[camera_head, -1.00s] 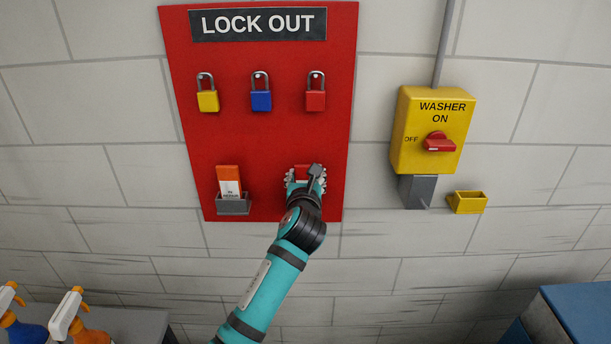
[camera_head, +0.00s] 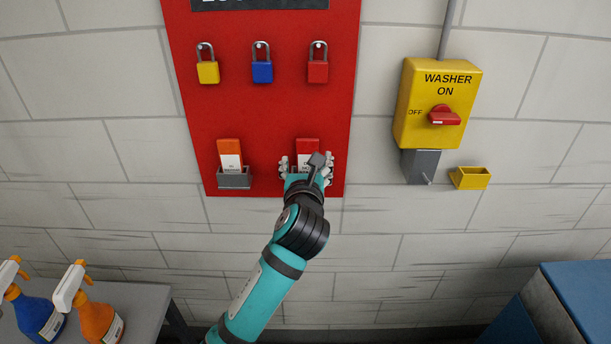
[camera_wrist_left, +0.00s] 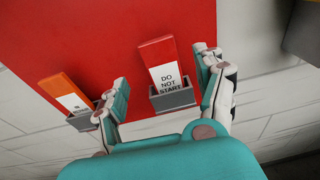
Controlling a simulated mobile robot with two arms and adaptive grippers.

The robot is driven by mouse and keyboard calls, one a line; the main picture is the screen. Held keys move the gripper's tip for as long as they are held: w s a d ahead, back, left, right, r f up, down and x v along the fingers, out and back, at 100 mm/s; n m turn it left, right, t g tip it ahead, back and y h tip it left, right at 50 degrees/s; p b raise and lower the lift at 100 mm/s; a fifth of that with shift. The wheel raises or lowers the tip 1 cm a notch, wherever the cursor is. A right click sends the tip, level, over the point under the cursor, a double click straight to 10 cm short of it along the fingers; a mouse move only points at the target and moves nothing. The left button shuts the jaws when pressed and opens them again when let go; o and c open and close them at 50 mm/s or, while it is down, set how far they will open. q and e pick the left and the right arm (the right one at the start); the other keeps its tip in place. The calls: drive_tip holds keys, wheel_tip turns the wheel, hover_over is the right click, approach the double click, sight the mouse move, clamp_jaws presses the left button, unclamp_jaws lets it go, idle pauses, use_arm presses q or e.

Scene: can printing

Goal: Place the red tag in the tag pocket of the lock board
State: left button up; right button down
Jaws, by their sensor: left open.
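The red tag (camera_head: 307,147) stands upright in the right grey pocket of the red lock board (camera_head: 270,115). In the left wrist view the red tag (camera_wrist_left: 159,62) reads "DO NOT START" and its lower end is inside the grey tag pocket (camera_wrist_left: 173,98). My left gripper (camera_head: 307,165) is open in front of that pocket, with one finger to each side of it. In the left wrist view the open fingers (camera_wrist_left: 165,85) stand apart from the tag. My right gripper is not in view.
An orange tag (camera_head: 229,150) stands in the left grey pocket (camera_head: 234,179). Yellow, blue and red padlocks hang above. A yellow washer switch box (camera_head: 437,105) and small yellow holder (camera_head: 470,178) are to the right. Spray bottles (camera_head: 95,315) stand on a table at lower left.

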use_arm(q)
drive_tip(key=shift+s+r, duration=0.15)
drive_tip(key=shift+s, duration=1)
drive_tip(key=shift+s+r, duration=0.15)
drive_tip(key=shift+s, duration=0.95)
